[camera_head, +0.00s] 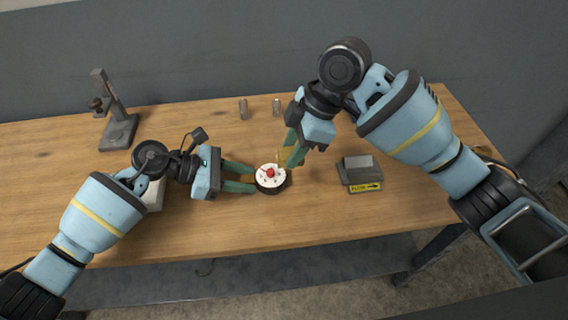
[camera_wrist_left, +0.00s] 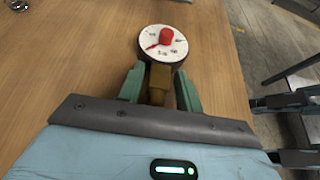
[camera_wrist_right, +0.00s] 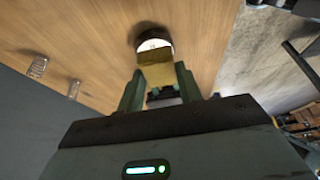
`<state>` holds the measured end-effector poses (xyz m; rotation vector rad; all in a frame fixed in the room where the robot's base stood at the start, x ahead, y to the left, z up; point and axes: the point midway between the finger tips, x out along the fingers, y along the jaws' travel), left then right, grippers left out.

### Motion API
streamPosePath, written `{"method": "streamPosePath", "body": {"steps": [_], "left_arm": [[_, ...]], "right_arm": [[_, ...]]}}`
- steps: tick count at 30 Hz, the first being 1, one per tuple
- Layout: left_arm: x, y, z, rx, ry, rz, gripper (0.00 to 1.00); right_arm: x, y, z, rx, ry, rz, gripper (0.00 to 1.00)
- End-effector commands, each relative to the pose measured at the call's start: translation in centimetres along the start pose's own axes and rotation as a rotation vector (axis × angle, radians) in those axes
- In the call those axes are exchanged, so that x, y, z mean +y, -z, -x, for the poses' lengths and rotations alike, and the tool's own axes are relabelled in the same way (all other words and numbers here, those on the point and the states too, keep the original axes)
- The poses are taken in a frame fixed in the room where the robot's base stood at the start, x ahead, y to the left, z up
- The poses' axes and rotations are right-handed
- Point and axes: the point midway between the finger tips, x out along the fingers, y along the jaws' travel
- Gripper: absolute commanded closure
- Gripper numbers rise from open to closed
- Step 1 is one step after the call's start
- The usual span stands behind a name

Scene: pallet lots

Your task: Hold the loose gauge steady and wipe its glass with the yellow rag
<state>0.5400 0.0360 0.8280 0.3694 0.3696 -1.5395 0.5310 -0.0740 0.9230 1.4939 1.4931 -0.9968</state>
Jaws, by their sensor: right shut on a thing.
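The loose gauge (camera_head: 271,184) has a white dial with a red needle and a red hub, and a brass stem (camera_wrist_left: 158,84). My left gripper (camera_head: 254,179) is at its left side. In the left wrist view the stem lies between the two green fingers, with gaps on either side, so the jaws look open around it. My right gripper (camera_head: 290,163) is shut on the yellow rag (camera_wrist_right: 157,70), just above and behind the gauge. In the right wrist view the rag covers part of the dial; contact with the glass cannot be told.
A grey block with a yellow label (camera_head: 366,187) sits to the right on the wooden table (camera_head: 330,215). A dark stand (camera_head: 118,132) is at the far left. Two small metal cylinders (camera_head: 243,108) (camera_head: 277,106) stand at the back. A pale object (camera_head: 154,196) is partly hidden by my left arm.

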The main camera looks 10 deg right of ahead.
Motion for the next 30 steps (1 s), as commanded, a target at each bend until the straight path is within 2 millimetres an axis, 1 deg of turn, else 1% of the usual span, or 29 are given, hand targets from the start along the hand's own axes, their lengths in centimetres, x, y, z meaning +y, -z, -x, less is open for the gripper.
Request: {"method": "streamPosePath", "body": {"steps": [1,2,3,10,14,17,27,30], "left_arm": [[0.0,0.0,0.0,0.000,0.000,0.000,0.59],[0.0,0.0,0.0,0.000,0.000,0.000,0.55],[0.0,0.0,0.0,0.000,0.000,0.000,0.53],[0.0,0.0,0.0,0.000,0.000,0.000,0.53],[0.1,0.0,0.7,0.000,-0.002,0.000,0.53],[0.1,0.1,2.0,0.001,-0.004,0.000,0.53],[0.1,0.1,8.6,0.002,-0.003,0.000,0.53],[0.0,0.1,10.1,0.001,-0.002,0.000,0.53]], "right_arm": [[0.0,0.0,0.0,0.000,0.000,0.000,0.83],[0.0,0.0,0.0,0.000,0.000,0.000,0.83],[0.0,0.0,0.0,0.000,0.000,0.000,0.83],[0.0,0.0,0.0,0.000,0.000,0.000,0.83],[0.0,0.0,0.0,0.000,0.000,0.000,0.83],[0.0,0.0,0.0,0.000,0.000,0.000,0.83],[0.0,0.0,0.0,0.000,0.000,0.000,0.83],[0.0,0.0,0.0,0.000,0.000,0.000,0.83]]}}
